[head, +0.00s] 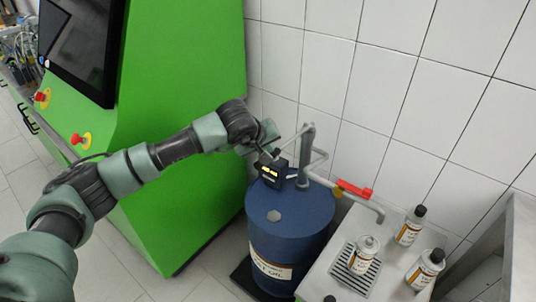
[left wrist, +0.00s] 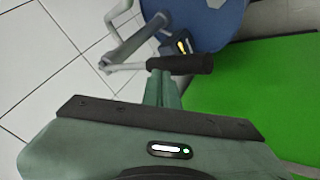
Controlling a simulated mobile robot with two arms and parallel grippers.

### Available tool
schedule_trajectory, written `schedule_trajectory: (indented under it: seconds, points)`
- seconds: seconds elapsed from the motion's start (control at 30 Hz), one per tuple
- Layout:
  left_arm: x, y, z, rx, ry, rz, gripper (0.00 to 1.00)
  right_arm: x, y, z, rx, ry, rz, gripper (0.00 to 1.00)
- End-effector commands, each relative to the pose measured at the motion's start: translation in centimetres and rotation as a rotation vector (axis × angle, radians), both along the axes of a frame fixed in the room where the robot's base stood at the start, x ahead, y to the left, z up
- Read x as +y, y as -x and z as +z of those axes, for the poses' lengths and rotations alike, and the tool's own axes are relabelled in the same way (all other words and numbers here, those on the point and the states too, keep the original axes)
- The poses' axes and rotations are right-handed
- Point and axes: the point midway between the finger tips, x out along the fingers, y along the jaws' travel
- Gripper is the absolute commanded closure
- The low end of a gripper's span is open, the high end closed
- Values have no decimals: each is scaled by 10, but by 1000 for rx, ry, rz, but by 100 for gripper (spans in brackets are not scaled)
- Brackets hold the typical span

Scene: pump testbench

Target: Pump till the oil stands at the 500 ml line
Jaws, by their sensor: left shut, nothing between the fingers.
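A hand pump (head: 307,150) with a grey column and pipe stands on a blue oil drum (head: 290,222). Its lever has a black grip (left wrist: 180,64), seen in the left wrist view. My left gripper (head: 266,150) is at the lever; its shut fingers (left wrist: 163,76) end at the grip, and I cannot tell whether they touch it. Nothing is between them. The outlet pipe (head: 372,207) ends above the bench near a labelled bottle (head: 363,256) on a drain grate (head: 352,272). No oil level or 500 ml line is readable. My right gripper is not in view.
A dark box with yellow lights (head: 270,171) sits at the drum top. A red valve lever (head: 355,189) is on the pipe. More bottles (head: 410,226) stand on the bench (head: 400,262). A green machine (head: 190,110) is left of the drum; a tiled wall is behind.

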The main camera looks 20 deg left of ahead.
Motion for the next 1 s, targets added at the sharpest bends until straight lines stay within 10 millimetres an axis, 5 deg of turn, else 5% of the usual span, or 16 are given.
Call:
schedule_trajectory:
  seconds: [1.0]
  points:
    - [0, 1, -13, 1, 0, 0, 100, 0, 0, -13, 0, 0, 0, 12]
